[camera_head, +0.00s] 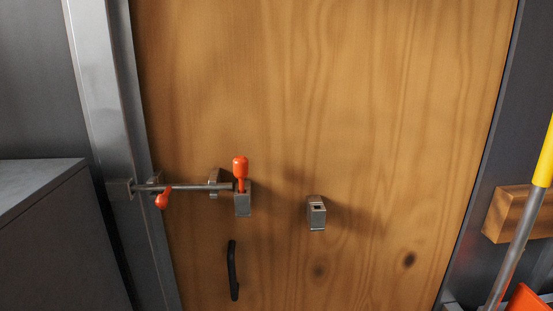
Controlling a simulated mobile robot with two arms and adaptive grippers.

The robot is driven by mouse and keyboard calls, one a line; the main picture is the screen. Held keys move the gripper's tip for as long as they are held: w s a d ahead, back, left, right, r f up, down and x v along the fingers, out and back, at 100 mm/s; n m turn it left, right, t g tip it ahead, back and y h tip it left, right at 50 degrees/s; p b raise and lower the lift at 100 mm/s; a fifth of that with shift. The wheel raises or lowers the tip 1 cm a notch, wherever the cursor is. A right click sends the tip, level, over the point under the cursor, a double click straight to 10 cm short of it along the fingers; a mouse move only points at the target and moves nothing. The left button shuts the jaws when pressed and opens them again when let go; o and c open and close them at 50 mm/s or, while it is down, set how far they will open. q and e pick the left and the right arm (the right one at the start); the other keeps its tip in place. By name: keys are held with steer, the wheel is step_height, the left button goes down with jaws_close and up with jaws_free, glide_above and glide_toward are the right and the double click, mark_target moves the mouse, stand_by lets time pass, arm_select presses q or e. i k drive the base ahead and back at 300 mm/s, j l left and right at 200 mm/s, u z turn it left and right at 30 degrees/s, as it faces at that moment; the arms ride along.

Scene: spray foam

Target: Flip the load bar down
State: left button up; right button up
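A thin horizontal metal bar (190,187) runs from the grey door frame (118,130) onto the wooden door (330,90). It ends near a metal block (243,206). An orange grip (240,167) points upright above that block. A smaller orange knob (162,201) hangs below the bar near the frame. I cannot tell for sure which of these parts is the load bar. A separate metal block (316,215) with a dark opening on top sits on the door, to the right and apart from the bar. Neither of my grippers is in view.
A black pull handle (233,270) is on the door below the bar. A grey cabinet (50,240) stands at the left. At the right, a wooden block (512,213) and a yellow-gripped pole (545,155) stand against the dark wall. The space before the door looks clear.

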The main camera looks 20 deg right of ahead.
mark_target(541, 179)
steer(key=z, duration=2.1)
